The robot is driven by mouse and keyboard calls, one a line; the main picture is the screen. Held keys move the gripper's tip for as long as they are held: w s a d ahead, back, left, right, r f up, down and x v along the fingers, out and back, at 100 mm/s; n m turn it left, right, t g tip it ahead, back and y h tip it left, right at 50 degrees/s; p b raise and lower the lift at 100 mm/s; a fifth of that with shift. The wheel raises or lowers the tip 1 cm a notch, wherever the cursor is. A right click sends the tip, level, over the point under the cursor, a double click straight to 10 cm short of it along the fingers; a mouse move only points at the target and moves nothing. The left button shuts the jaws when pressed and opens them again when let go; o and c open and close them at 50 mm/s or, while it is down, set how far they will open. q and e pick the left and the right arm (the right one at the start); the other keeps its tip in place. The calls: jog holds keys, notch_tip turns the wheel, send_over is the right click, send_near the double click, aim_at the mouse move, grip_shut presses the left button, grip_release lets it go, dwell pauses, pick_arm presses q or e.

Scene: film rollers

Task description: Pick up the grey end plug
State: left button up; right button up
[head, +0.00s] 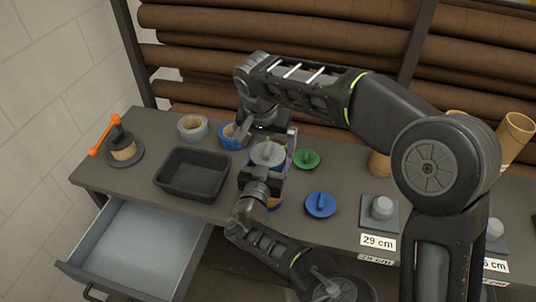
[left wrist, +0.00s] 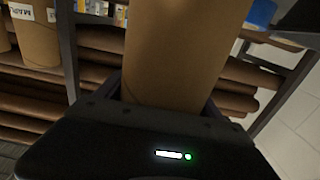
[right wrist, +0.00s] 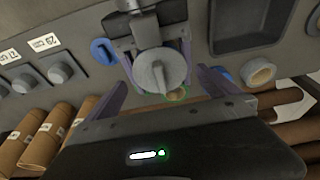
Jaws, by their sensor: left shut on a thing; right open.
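The grey end plug (head: 267,153), a round grey disc with a raised grip bar, shows at the centre of the head view. It also shows in the right wrist view (right wrist: 158,72). It appears to sit at the upper end of a brown cardboard tube (left wrist: 180,50). My left gripper (left wrist: 165,100) is shut on this tube, below the plug. My right gripper (right wrist: 168,82) is open, its purple fingers on either side of the plug with visible gaps. In the head view my right gripper (head: 268,148) comes from behind the plug. Its arm hides part of the table.
A black tray (head: 193,174), a tape roll (head: 192,127) and a blue roll (head: 230,136) lie left of the grippers. An open drawer (head: 140,246) juts out at front left.

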aim_at(268, 148)
jog(key=x, duration=0.2)
jog(key=shift+w+f, duration=0.1)
jog(key=shift+f, duration=0.15)
jog(key=shift+c, duration=0.2)
jog(key=c, duration=1.4)
notch_tip(268, 148, up, 10)
jog(key=shift+r, duration=0.1)
dwell(0.6)
pick_arm(q)
jog(key=o, duration=1.6)
